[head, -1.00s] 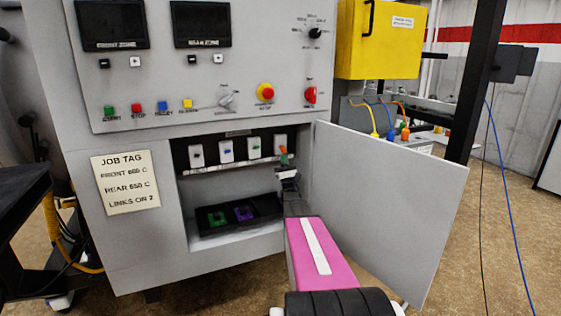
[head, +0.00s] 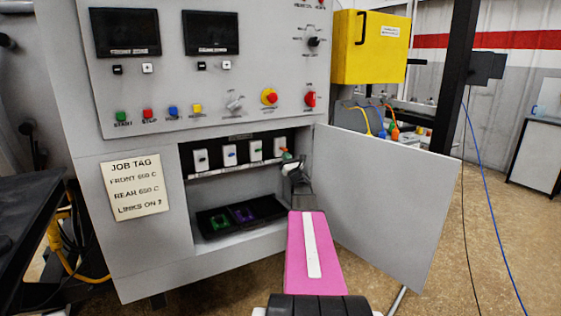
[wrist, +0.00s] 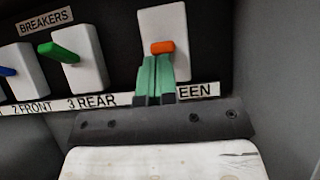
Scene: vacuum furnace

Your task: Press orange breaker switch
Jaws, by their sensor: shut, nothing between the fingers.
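The orange breaker switch (wrist: 162,47) is on a white plate (wrist: 162,23) at the right end of the breaker row, above a label ending in "EEN". My gripper (wrist: 157,77) is shut and empty, its green fingertips together directly below the orange lever in the wrist view. The tips overlap the lower plate and appear to meet the lever's underside; I cannot tell whether they press on it. In the head view the orange lever (head: 285,151) is small and partly hidden by my gripper (head: 289,158).
A green-lever breaker (wrist: 66,50), labelled 3 REAR, is just left; a blue-lever one is beyond it. The open cabinet door (head: 385,200) stands right of my arm. Below the breakers, a black tray (head: 265,208) holds green and purple pieces. A job tag (head: 136,187) hangs left.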

